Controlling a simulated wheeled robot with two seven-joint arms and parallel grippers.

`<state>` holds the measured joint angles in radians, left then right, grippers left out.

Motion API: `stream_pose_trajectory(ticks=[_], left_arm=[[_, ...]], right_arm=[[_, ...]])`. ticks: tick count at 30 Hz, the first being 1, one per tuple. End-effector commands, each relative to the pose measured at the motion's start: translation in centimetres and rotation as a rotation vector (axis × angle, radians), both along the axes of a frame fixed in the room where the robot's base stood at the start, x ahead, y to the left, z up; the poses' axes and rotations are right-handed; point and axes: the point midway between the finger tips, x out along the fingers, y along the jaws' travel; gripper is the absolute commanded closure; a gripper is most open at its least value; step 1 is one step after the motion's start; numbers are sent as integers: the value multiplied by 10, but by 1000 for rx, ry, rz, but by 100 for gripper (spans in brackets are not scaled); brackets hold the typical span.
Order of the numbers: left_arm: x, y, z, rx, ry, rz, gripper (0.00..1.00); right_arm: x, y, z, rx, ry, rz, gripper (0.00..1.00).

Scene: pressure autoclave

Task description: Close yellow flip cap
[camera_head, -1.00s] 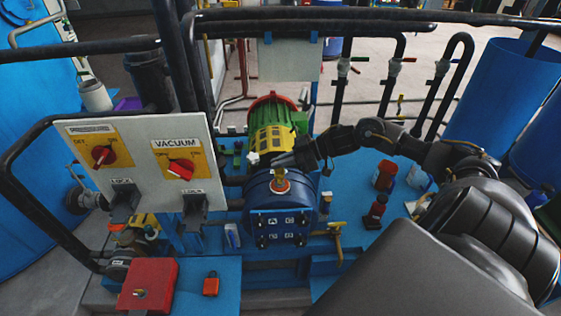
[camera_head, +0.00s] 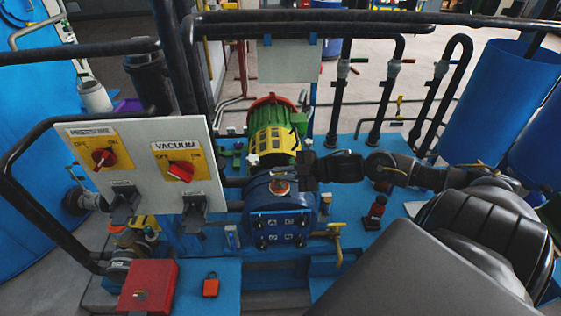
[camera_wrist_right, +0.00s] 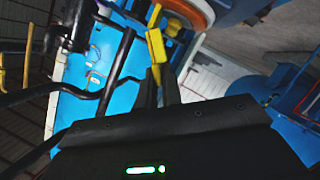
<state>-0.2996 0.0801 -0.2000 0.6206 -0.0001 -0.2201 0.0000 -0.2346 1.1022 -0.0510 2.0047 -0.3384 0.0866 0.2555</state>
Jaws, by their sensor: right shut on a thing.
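The blue pump (camera_head: 283,222) stands low in the middle of the head view. A red-topped fitting (camera_head: 280,186) is on its top, and a yellow cover (camera_head: 272,142) on the green motor is behind it. My right gripper (camera_head: 307,168) comes in from the right and is just right of the fitting, beside the pump's upper edge. In the right wrist view, its dark fingers (camera_wrist_right: 163,85) are close together, with a narrow yellow part (camera_wrist_right: 155,46) at their tips. I cannot tell surely whether this is the flip cap. My left gripper is not in view.
The panel with red knobs (camera_head: 139,170) stands left of the pump. A yellow-handled valve (camera_head: 337,240) projects at the pump's lower right. Black pipes and rails (camera_head: 340,98) cross behind. A red box (camera_head: 148,285) is at the front left.

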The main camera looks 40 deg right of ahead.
Motion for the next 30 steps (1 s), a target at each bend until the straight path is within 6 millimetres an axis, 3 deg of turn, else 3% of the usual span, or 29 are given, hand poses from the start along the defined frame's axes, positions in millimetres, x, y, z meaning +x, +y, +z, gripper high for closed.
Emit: stream_pose_trajectory(ticks=[18, 30], left_arm=[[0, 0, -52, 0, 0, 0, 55], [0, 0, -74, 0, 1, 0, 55]], right_arm=[[-15, 12, -28, -332, -440, -2, 100], [-18, 14, -35, -452, -597, 0, 100]])
